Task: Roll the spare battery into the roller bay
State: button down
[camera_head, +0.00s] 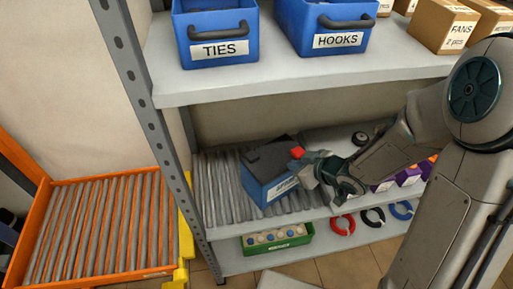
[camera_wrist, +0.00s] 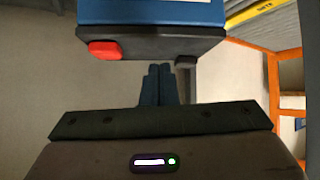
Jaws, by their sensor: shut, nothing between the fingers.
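The spare battery (camera_head: 268,172) is a blue box with a dark top and a red terminal. It sits on the grey rollers of the lower shelf in the head view. In the wrist view its blue side and dark top (camera_wrist: 150,42) fill the upper middle, with the red terminal at left. My gripper (camera_head: 308,170) is at the battery's right end, with its fingers shut and empty. The wrist view shows the fingertips (camera_wrist: 160,72) close to the battery's dark top edge; I cannot tell whether they touch. The orange-framed roller bay (camera_head: 102,178) is at left, with no battery on its rollers.
A grey shelf post (camera_head: 150,110) and yellow fittings (camera_head: 185,225) stand between the shelf rollers (camera_head: 215,190) and the bay. The upper shelf (camera_head: 260,72) with blue bins overhangs the battery. A green tray (camera_head: 278,240) is below; purple boxes (camera_head: 408,176) are at right.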

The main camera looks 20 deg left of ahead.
aim_at(255, 156)
jog(key=shift+n+g+y, duration=0.4)
jog(key=shift+g+y, duration=0.1)
jog(key=shift+y, duration=0.1)
jog(key=w+a, duration=0.1)
jog(key=a, duration=0.3)
jog(key=w+a+f, duration=0.1)
jog(key=a, duration=0.8)
jog(key=shift+w+a+f, duration=0.2)
jog(key=shift+w+a, duration=0.1)
jog(key=shift+w, duration=0.1)
jog(key=shift+f+b, duration=0.35)
jog(key=shift+f, duration=0.05)
jog(key=shift+d, duration=0.15)
jog(key=shift+s+f, duration=0.1)
jog(key=shift+f, duration=0.05)
